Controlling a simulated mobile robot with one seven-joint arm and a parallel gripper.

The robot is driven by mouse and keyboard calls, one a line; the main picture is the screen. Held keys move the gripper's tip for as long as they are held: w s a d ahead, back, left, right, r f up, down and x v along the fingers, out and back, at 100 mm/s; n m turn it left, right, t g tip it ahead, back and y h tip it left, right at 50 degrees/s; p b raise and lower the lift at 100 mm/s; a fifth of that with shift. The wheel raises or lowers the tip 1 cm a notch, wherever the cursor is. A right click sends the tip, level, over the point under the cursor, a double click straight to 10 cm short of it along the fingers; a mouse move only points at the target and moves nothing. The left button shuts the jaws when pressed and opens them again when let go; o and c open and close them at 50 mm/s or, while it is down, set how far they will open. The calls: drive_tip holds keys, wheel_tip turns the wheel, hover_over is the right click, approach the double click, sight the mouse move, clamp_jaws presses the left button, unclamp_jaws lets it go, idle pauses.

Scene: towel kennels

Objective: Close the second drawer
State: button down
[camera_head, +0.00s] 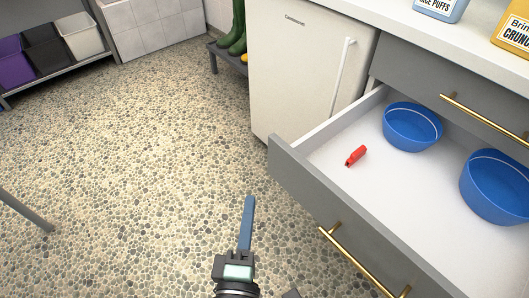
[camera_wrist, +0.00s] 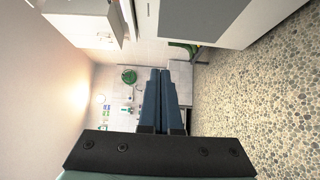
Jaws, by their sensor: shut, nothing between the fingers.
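The open drawer (camera_head: 288,158) is pulled far out of the grey cabinet, below a closed top drawer (camera_head: 418,64). It has a grey front, a white inside and a gold bar handle (camera_head: 362,262). Inside lie a small red object (camera_head: 356,156) and two blue bowls (camera_head: 412,128), (camera_head: 497,187). My gripper (camera_head: 250,199) is to the left of the drawer front, apart from it, over the open floor. Its blue fingers are together and empty, as the wrist view also shows (camera_wrist: 167,72). The drawer's handle is not clearly seen in the wrist view.
Cartons stand on the white counter (camera_head: 400,18). Bins (camera_head: 45,48) sit on a rack at far left. The pebbled floor (camera_head: 140,150) between is clear.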

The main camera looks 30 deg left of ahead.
drive_tip(key=b, duration=0.2)
approach(273, 143)
drive_tip(key=w+a, duration=0.1)
drive_tip(key=a, duration=0.3)
drive_tip(key=w, duration=0.1)
drive_tip(key=w+b, duration=0.1)
drive_tip(key=w, duration=0.1)
drive_tip(key=shift+w+d+f, duration=0.1)
drive_tip(key=shift+d, duration=0.3)
drive_tip(key=shift+w+d+b, duration=0.2)
drive_tip(key=shift+w+b, duration=0.15)
drive_tip(key=shift+w, duration=0.15)
